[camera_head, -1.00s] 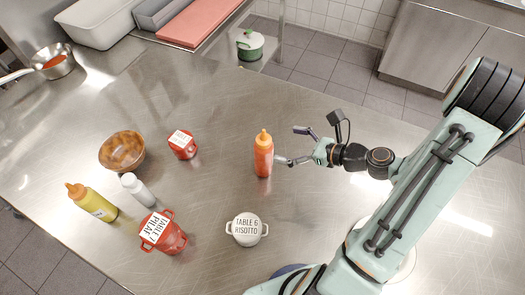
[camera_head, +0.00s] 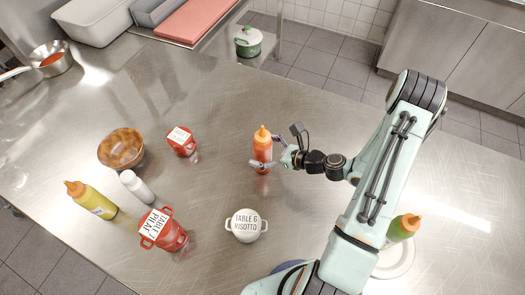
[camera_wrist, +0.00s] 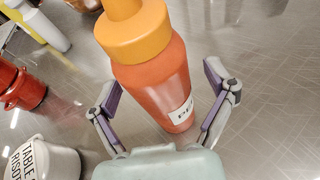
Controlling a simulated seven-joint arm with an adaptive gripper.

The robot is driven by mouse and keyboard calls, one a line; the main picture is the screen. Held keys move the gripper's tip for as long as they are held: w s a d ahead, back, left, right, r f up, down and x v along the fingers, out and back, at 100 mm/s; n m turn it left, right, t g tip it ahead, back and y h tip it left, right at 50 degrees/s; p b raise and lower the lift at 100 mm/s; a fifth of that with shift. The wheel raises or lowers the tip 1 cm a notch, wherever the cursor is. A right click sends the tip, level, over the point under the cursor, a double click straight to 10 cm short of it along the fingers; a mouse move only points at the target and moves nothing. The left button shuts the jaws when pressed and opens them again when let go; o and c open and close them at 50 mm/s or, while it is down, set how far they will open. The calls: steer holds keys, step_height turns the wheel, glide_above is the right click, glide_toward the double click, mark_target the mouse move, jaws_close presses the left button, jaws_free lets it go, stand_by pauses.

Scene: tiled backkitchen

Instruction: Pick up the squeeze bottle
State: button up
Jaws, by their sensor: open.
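An orange-red squeeze bottle (camera_head: 262,152) with a yellow-orange cap stands upright on the steel table. My gripper (camera_head: 265,163) is open, with its fingers at the sides of this bottle. In the wrist view the bottle (camera_wrist: 155,78) stands between the two spread fingers of my gripper (camera_wrist: 160,92), with visible gaps on both sides. A white label with dark letters shows partly on its lower side. A yellow squeeze bottle (camera_head: 90,199) stands at the left. A green squeeze bottle (camera_head: 402,228) with an orange cap stands partly hidden behind my arm.
A white lidded pot (camera_head: 246,226) marked "TABLE 6 RISOTTO" stands in front of the orange-red bottle. A red pot (camera_head: 163,231), a red tin (camera_head: 182,142), a white shaker (camera_head: 136,187) and a wooden bowl (camera_head: 121,149) stand to the left. The table behind the bottle is clear.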

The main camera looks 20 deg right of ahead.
steer(key=shift+c, duration=0.2)
steer(key=c, duration=1.3)
